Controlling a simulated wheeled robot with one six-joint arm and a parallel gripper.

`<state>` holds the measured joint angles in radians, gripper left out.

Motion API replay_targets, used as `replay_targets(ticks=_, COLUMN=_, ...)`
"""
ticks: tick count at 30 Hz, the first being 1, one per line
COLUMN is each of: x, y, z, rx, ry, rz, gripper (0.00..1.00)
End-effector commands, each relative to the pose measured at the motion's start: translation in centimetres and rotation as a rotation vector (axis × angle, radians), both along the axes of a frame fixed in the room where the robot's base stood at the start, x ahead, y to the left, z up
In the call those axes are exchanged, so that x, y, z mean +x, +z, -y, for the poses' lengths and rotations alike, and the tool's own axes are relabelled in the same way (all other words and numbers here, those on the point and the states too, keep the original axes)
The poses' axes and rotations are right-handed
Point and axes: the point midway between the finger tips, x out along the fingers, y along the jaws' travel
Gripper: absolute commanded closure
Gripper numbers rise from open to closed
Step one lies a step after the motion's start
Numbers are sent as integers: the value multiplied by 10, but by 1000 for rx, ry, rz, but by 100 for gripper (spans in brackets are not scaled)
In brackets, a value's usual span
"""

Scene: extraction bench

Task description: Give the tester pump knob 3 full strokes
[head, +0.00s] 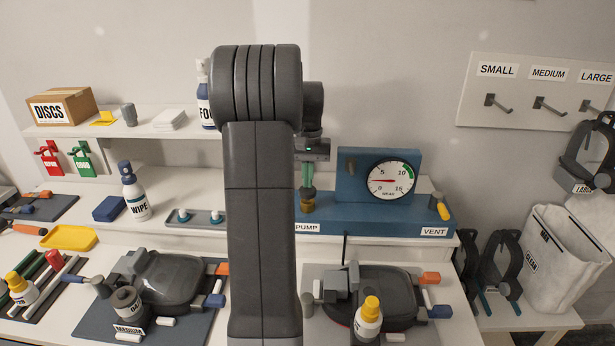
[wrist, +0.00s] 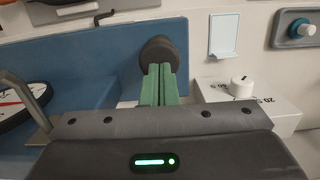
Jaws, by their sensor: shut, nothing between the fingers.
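The blue tester (head: 385,219) stands on the bench with a PUMP label, a VENT label and a round gauge (head: 391,181). The gauge's red needle points left, toward the low end. The dark pump knob (head: 308,191) sits above a brass-coloured collar near the PUMP label. My gripper (head: 307,184) points down directly above the knob, its green fingers shut and empty. In the wrist view the closed fingertips (wrist: 159,69) overlap the edge of the dark round knob (wrist: 159,50). I cannot tell whether they touch it.
A yellow-tipped vent lever (head: 441,207) is at the tester's right end. A tray with blue-topped parts (head: 196,218) lies to the left. In the wrist view a white box with a dial (wrist: 243,87) is close to the fingers' right. My arm hides the middle of the bench.

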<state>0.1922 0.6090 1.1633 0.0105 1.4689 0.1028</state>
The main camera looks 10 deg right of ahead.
Motion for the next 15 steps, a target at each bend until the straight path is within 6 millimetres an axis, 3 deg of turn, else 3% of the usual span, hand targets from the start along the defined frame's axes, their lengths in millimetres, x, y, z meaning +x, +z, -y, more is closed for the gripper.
replay_targets(ticks=9, x=27, y=9, z=8, rx=0, ry=0, rz=-1, gripper=100)
replay_targets(ticks=15, x=29, y=9, z=9, rx=0, ry=0, rz=-1, gripper=100)
